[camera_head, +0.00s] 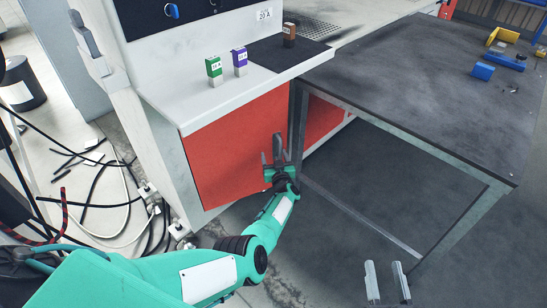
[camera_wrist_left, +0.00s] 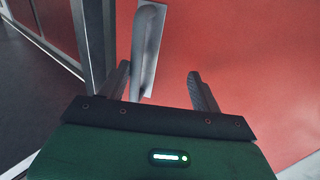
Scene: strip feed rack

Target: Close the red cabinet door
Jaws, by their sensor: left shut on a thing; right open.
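The red cabinet door (camera_head: 228,152) is on the front of the white cabinet and looks about flush with it; I cannot tell whether a small gap remains. Its grey handle (camera_head: 277,147) is near the door's right edge. In the left wrist view the handle (camera_wrist_left: 147,45) stands between the two fingers (camera_wrist_left: 161,86), nearer the left one, with the red door (camera_wrist_left: 235,50) filling the background. My right gripper (camera_head: 388,282) is open and empty at the bottom right, over the floor.
A dark table (camera_head: 420,75) adjoins the cabinet on the right, its leg (camera_head: 297,118) close to the handle. Loose cables (camera_head: 100,205) lie on the floor at left.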

